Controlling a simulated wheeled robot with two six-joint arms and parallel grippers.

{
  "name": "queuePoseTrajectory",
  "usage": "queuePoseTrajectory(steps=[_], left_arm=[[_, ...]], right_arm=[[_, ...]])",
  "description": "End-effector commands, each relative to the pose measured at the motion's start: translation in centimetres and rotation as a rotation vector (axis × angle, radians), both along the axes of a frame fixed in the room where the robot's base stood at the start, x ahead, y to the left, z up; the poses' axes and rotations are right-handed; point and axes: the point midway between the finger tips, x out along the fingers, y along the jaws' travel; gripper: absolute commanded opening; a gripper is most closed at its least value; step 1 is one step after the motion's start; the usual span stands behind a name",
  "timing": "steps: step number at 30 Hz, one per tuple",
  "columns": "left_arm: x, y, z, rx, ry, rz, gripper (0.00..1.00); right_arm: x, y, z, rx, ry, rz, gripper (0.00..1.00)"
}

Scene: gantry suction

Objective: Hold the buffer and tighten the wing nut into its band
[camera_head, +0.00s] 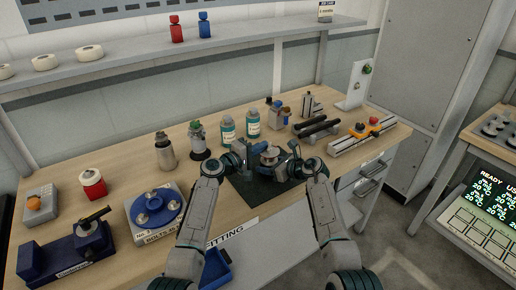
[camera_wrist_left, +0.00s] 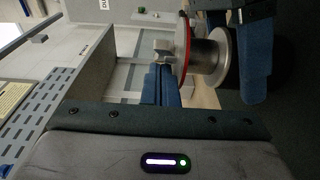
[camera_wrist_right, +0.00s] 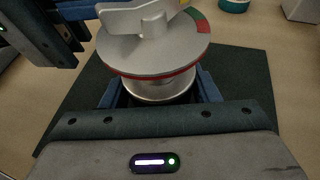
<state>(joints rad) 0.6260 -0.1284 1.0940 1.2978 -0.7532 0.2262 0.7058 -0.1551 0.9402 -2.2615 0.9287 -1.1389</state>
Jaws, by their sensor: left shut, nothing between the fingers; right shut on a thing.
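The buffer (camera_head: 269,153) is a grey metal cylinder with a wide disc above the dark mat. My right gripper (camera_head: 290,160) is shut on its body; its blue fingers (camera_wrist_right: 160,102) flank the cylinder (camera_wrist_right: 150,88) in the right wrist view. The silver wing nut (camera_wrist_right: 140,24) stands on the disc (camera_wrist_right: 165,55). A coloured band (camera_wrist_right: 200,22), green and red, lies on the disc at upper right. My left gripper (camera_head: 250,150) is shut and empty; in the left wrist view its blue fingertips (camera_wrist_left: 160,70) are close to the wing nut (camera_wrist_left: 163,46). I cannot tell whether they touch.
The dark mat (camera_head: 262,194) lies at the bench's front edge. Bottles (camera_head: 228,132) and small tools stand behind the grippers. A bolts tray (camera_head: 155,212) and a blue clamp-like device (camera_head: 68,254) are at left; a rail fixture (camera_head: 362,138) is at right.

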Motion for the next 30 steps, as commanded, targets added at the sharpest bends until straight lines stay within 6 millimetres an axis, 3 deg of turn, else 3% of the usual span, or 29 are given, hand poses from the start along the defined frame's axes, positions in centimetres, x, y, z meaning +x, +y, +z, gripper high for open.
queuePoseTrajectory(steps=[11, 17, 24, 30], left_arm=[[0.1, 0.4, 0.1, -0.003, -0.001, -0.003, 0.0], [0.7, 4.0, 0.0, 0.004, -0.001, 0.002, 0.0], [-2.8, 8.6, -0.1, 0.004, -0.001, 0.002, 0.0], [-4.7, 11.1, -0.1, 0.002, -0.001, 0.002, 0.0]], right_arm=[[-0.2, 0.6, 0.0, 0.004, 0.001, 0.011, 0.05], [-0.2, 0.5, 0.0, 0.004, 0.002, 0.008, 0.05], [-0.2, 0.4, 0.0, 0.003, 0.002, 0.007, 0.05], [-0.1, 0.4, 0.0, 0.002, 0.002, 0.006, 0.05]])
